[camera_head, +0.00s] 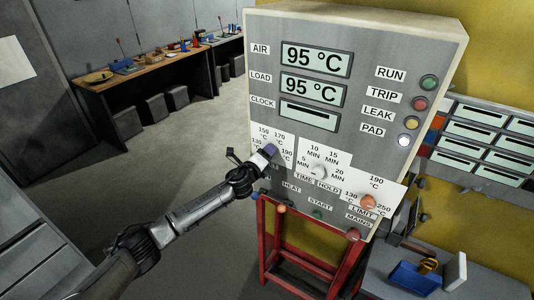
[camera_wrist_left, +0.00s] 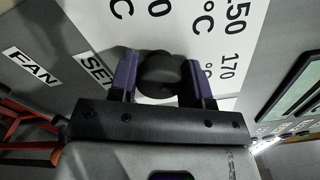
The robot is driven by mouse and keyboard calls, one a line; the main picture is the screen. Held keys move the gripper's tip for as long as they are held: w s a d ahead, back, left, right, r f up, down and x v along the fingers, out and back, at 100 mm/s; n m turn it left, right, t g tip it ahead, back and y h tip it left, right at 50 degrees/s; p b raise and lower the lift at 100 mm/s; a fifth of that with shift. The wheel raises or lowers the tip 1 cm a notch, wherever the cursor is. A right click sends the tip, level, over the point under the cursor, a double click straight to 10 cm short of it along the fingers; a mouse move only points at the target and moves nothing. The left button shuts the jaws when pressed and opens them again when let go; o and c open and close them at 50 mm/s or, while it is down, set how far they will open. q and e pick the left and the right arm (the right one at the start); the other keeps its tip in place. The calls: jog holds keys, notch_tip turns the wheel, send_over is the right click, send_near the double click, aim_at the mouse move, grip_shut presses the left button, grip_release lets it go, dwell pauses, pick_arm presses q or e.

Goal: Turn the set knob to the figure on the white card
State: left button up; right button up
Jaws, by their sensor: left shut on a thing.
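My left gripper (camera_head: 268,152) is at the lower left of the grey oven control panel (camera_head: 345,146). In the left wrist view its purple fingertips sit on either side of a dark round knob (camera_wrist_left: 160,75), and it is shut on this set knob. The SET label (camera_wrist_left: 95,70) is beside it. The scale plate (camera_wrist_left: 210,28) shows 150 °C and 170 °C; the knob's pointer cannot be made out. In the head view the gripper covers the knob. A blank-looking white sheet (camera_head: 14,60) is at the far left; I cannot read a figure on it. My right gripper is not in view.
The AIR display (camera_head: 316,59) and LOAD display (camera_head: 313,89) both read 95 °C. The time knob (camera_head: 318,171) and orange limit knob (camera_head: 368,201) are right of my gripper. A red stand (camera_head: 264,242) is below. A blue bin (camera_head: 415,277) is at lower right.

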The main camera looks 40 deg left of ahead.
pick_arm(q)
jog(key=shift+m, duration=0.4)
jog(key=o, duration=0.9)
jog(key=shift+s, duration=0.1)
jog(key=s+d+b, duration=0.1)
jog(key=s+b, duration=0.2)
jog(key=s, duration=1)
jog(key=shift+s+d, duration=0.25)
jog(key=shift+d, duration=0.1)
